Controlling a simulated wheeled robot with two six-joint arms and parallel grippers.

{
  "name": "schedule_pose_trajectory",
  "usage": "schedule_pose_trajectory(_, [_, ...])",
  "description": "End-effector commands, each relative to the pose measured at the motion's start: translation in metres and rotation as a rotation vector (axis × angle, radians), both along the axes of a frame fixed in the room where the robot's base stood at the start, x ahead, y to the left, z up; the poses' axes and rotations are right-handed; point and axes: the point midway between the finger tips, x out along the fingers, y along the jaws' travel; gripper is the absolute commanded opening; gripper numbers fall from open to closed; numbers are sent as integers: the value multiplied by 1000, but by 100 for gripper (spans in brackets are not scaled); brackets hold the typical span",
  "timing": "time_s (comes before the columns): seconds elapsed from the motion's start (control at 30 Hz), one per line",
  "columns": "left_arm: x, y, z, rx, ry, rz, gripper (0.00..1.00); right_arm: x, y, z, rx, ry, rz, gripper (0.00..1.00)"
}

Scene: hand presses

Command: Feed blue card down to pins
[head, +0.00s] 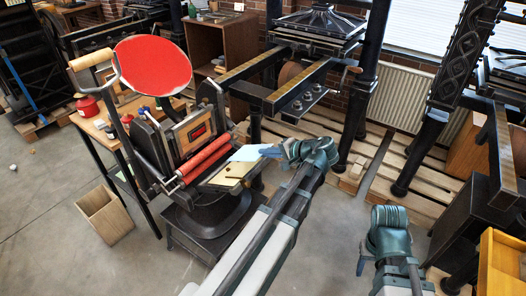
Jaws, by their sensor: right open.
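A pale blue card (245,153) lies at the upper part of the tilted cream board (222,180) of the hand press, just right of the red rollers (206,158). My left gripper (268,152) is at the card's right edge and appears shut on it. Small dark marks (232,178) show on the board below the card; they may be the pins, but they are too small to tell. Whether the card touches the board or them I cannot tell. My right gripper (361,264) is open and empty, low over the floor and well right of the press.
The press carries a round red ink disc (152,66) and a lever with a wooden handle (92,60). A wooden bin (105,214) stands on the floor at left. A larger iron press (290,85) stands behind on pallets. A yellow cabinet (500,262) is at lower right.

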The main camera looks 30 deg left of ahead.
Motion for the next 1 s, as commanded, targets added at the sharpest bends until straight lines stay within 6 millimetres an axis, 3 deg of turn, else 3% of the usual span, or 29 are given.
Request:
schedule_pose_trajectory(0.37, [0, 1, -17, 0, 0, 0, 0, 0, 0, -17, 0, 0, 0, 50])
schedule_pose_trajectory(1.0, [0, 4, -72, 0, 0, 0, 0, 0, 0, -72, 0, 0, 1, 50])
